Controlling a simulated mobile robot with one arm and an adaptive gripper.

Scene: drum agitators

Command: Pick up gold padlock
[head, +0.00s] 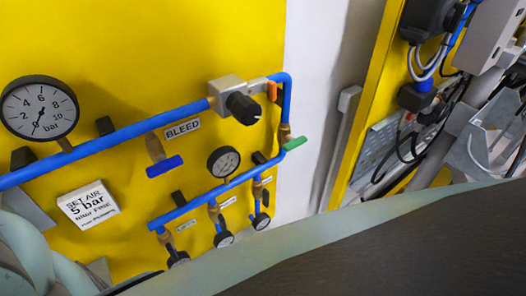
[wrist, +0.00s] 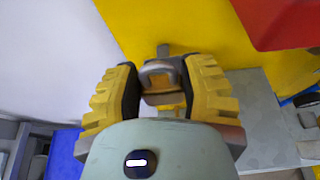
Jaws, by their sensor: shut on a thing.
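The gold padlock (wrist: 164,97) shows in the wrist view between the two yellow ridged fingers of my gripper (wrist: 161,76). Its grey shackle curves above a brownish-gold body. The gripper is shut on the padlock, one finger on each side. The lower part of the padlock is hidden behind my gripper's pale housing. A small grey metal piece stands just beyond the shackle, against a yellow surface; I cannot tell whether the shackle touches it. Neither the padlock nor the gripper shows in the head view.
In the head view, a yellow panel (head: 150,30) carries blue pipes (head: 125,132), a large gauge (head: 40,108), valves and smaller gauges. Cables and boxes stand at the right. In the wrist view, a red object (wrist: 280,22) is at upper right and a blue one (wrist: 66,155) at lower left.

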